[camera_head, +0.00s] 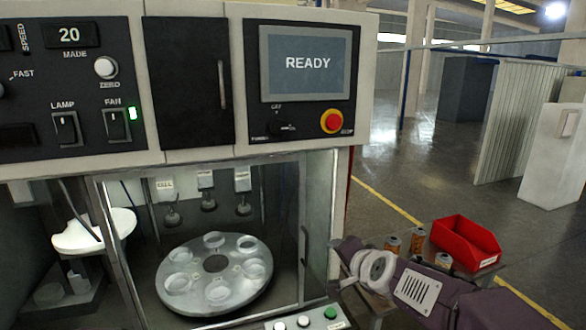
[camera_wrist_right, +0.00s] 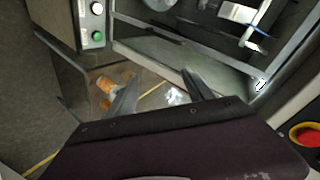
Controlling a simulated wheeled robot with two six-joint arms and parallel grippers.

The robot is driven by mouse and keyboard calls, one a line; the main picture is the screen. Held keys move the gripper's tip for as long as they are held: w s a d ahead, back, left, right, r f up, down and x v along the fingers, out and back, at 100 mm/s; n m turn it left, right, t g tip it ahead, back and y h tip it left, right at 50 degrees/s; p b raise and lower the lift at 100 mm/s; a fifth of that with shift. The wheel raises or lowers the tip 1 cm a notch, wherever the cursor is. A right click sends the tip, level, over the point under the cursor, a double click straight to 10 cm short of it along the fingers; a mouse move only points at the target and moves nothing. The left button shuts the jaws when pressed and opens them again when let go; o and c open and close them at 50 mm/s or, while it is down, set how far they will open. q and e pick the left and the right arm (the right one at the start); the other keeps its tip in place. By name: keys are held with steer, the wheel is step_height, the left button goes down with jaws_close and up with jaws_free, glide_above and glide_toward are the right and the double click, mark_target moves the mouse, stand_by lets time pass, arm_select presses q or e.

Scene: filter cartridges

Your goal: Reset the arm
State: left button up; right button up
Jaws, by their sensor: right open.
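My right arm (camera_head: 418,291), purple with a white round joint, comes in at the lower right of the head view, in front of the side table. Its fingers cannot be made out there. In the right wrist view my right gripper (camera_wrist_right: 158,92) is open, its two dark fingers apart with nothing held between them. Beyond the fingers are the machine's lower front edge and, to the left, orange cartridges (camera_wrist_right: 104,84). My left gripper is not in view.
The machine's screen (camera_head: 307,63) reads READY. Its chamber holds a round carousel (camera_head: 215,264) with several ring seats. Orange-brown cartridges (camera_head: 417,240) and a red bin (camera_head: 465,242) stand on the side table. A button panel (camera_head: 310,320) is at the front. Floor at right is open.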

steer(key=s+d+f+n+g, duration=0.1)
steer(key=s+f+n+g, duration=0.1)
steer(key=s+f, duration=0.35)
steer(key=s+d+f+n+g, duration=0.1)
steer(key=s+d+f+g, duration=0.15)
steer(key=f, duration=0.65)
steer(key=s+f+n+g, duration=0.2)
steer(key=s+f+n, duration=0.1)
steer(key=s, duration=0.5)
steer(key=s+d+f+n+g+h, duration=0.1)
steer(key=s+f+n+g, duration=0.2)
steer(key=s+f, duration=0.3)
steer(key=shift+s+d+n+g+h+b, duration=0.25)
steer(key=shift+s+n+g+h+b, duration=0.15)
steer(key=shift+s, duration=0.85)
steer(key=shift+s, duration=0.1)
